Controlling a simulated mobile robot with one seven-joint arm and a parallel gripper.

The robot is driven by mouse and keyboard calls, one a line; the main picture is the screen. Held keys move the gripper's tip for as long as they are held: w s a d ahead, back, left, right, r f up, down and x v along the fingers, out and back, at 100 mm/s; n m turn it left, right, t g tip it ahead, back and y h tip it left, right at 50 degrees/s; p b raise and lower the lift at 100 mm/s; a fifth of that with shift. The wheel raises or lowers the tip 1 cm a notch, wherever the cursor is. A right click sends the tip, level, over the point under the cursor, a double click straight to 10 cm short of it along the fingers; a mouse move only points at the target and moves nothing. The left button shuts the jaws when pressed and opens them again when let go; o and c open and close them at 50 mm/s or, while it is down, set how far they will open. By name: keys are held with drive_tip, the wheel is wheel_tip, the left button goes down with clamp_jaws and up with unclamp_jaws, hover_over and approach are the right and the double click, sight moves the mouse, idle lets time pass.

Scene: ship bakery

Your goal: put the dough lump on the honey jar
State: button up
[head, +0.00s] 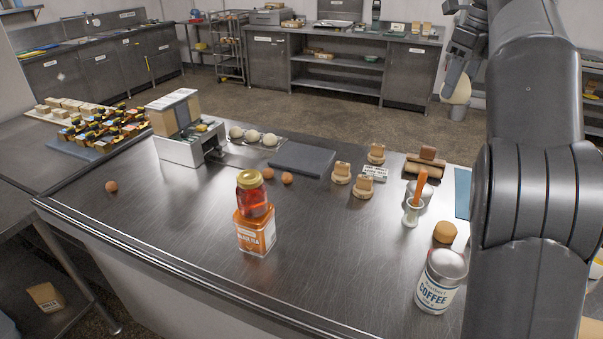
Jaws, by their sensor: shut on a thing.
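The honey jar (253,204), red-amber with a yellow lid, stands upright on top of an orange tea tin (257,238) near the front middle of the steel counter. My gripper (455,76) is at the upper right, raised above the counter. It is shut on a pale dough lump (458,91), which hangs below its fingers, well to the right of the honey jar and apart from it. The jar's lid is bare. My arm covers much of the right side.
A coffee tin (440,281), a holder with an orange-handled tool (413,208) and wooden pieces (375,153) stand to the right. Bare counter (330,245) lies between the jar and the coffee tin.

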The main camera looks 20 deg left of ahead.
drive_tip(key=s+a+n, duration=0.2)
drive_tip(key=s+a, duration=0.2)
drive_tip(key=a, duration=0.5)
drive_tip(key=s+a+n, duration=0.2)
drive_tip(key=s+a, duration=0.2)
drive_tip(key=a, duration=0.5)
drive_tip(key=n+g, duration=0.1)
drive_tip(key=n, duration=0.1)
hover_over(248, 176)
drive_tip(key=f, duration=1.2)
drive_tip(key=shift+d+f, duration=0.1)
drive_tip(key=shift+d, duration=0.2)
drive_tip(key=shift+f, duration=2.05)
drive_tip(key=shift+f, duration=0.15)
drive_tip(key=o, duration=1)
